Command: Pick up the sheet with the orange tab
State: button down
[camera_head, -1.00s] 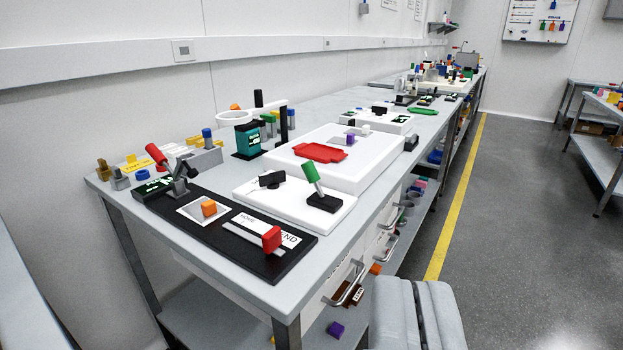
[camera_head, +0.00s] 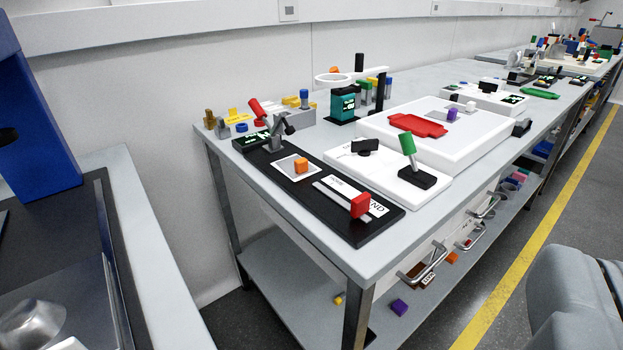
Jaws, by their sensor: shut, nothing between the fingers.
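No sheet with an orange tab can be made out for certain. On the black board (camera_head: 350,229) at the near end of the bench, an orange block (camera_head: 301,165) sits on a small white square (camera_head: 284,164); I cannot tell whether this is a sheet with a tab. My gripper (camera_head: 602,272) shows as pale grey padded blocks pressed together at the lower right edge. It is shut and empty, well apart from the orange block, and partly cut off by the frame.
The long grey bench (camera_head: 380,262) holds a white plate with a green-handled lever (camera_head: 408,150), a red tray (camera_head: 418,125) and a teal container (camera_head: 343,104). Drawer handles (camera_head: 424,262) jut from its front. A blue unit (camera_head: 40,110) stands at left. Floor beyond the yellow line (camera_head: 545,235) looks clear.

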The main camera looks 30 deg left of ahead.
aim_at(295, 166)
jog(key=i+l+u, duration=0.1)
jog(key=i+l, duration=0.25)
jog(key=i, duration=0.15)
jog(key=i+l, duration=0.35)
jog(key=i, duration=0.15)
jog(key=u, duration=0.05)
